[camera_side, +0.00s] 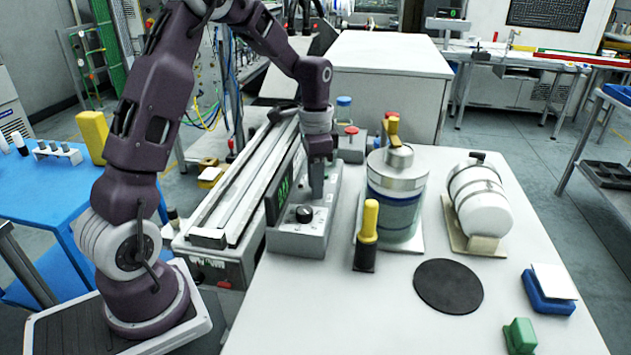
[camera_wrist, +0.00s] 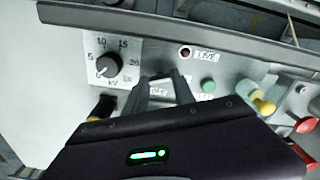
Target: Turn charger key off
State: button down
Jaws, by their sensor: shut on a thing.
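The charger is a grey box (camera_side: 296,240) with a dark upright display (camera_side: 284,188) showing green digits. My gripper (camera_side: 317,194) points down onto its top, behind the black knob (camera_side: 304,214). In the wrist view my gripper (camera_wrist: 161,76) has its two fingers at the panel, right of the kV knob (camera_wrist: 107,67). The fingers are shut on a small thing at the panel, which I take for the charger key. The key itself is hidden by the fingers, so its angle cannot be told. A dark red lamp (camera_wrist: 185,52) sits above a green button (camera_wrist: 208,86).
A yellow-handled tool (camera_side: 368,235) stands right of the charger, beside a metal-lidded jar (camera_side: 396,200). A white cylinder (camera_side: 480,200) lies on a stand farther right. A black disc (camera_side: 448,286) lies on the bench.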

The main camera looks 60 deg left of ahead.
jog(key=n, duration=1.3)
jog(key=shift+r, duration=0.1)
jog(key=shift+n, duration=0.4)
jog(key=c, duration=1)
grip_release()
jog(key=shift+c, duration=0.2)
